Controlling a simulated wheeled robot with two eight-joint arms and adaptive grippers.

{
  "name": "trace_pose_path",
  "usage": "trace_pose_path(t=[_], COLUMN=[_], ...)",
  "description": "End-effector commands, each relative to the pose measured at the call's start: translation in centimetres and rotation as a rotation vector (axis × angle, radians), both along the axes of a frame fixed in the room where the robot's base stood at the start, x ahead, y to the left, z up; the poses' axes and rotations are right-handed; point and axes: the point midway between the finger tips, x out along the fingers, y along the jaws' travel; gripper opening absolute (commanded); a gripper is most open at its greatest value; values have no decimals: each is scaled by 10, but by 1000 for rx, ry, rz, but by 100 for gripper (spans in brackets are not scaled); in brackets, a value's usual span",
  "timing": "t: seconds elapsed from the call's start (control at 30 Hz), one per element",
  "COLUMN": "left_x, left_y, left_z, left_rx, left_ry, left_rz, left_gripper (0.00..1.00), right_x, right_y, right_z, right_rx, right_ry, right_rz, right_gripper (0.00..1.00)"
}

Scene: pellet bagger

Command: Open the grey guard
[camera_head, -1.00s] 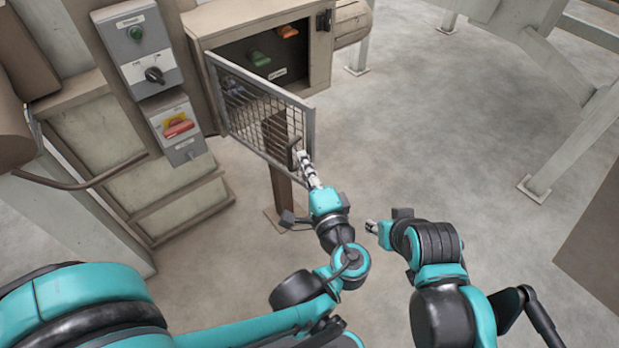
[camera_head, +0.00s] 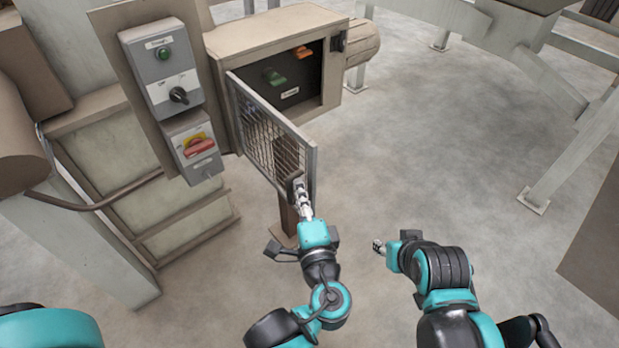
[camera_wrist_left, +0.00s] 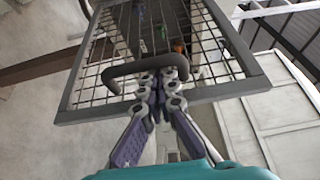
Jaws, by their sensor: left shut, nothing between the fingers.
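The grey guard (camera_head: 268,131) is a framed wire-mesh door, hinged at its left side on the beige box (camera_head: 250,39). It stands swung well out from the box, and the box front is uncovered. In the left wrist view the guard's frame (camera_wrist_left: 228,89) carries a dark bar handle (camera_wrist_left: 147,67). My left gripper (camera_head: 299,186) is at the handle on the guard's free edge. In the left wrist view the fingers (camera_wrist_left: 158,85) are shut with nothing between them, right at the handle; contact is unclear. My right gripper (camera_head: 377,247) is away to the right; its fingers are too small to judge.
Inside the box are a green handle (camera_head: 274,77) and an orange handle (camera_head: 302,52). A grey control panel (camera_head: 161,70) and a red switch (camera_head: 198,146) are left of the guard. A post (camera_head: 288,213) stands below the guard.

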Motion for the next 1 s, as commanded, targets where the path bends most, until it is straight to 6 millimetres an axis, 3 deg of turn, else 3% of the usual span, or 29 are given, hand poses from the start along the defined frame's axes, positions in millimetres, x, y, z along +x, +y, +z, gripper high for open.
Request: trace_pose_path(t=[0.2, 0.4, 1.0], left_x=[-24, -37, -38], left_y=[39, 63, 65], left_z=[1, 0, 4], left_rx=[0, 0, 0], left_ry=[0, 0, 0], left_rz=[2, 1, -1], left_gripper=[0, 0, 0], right_x=[0, 0, 0], right_y=[0, 0, 0], right_z=[9, 14, 14], right_rx=[-1, 0, -1], right_ry=[0, 0, 0], right_rz=[1, 0, 1], right_gripper=[40, 40, 40])
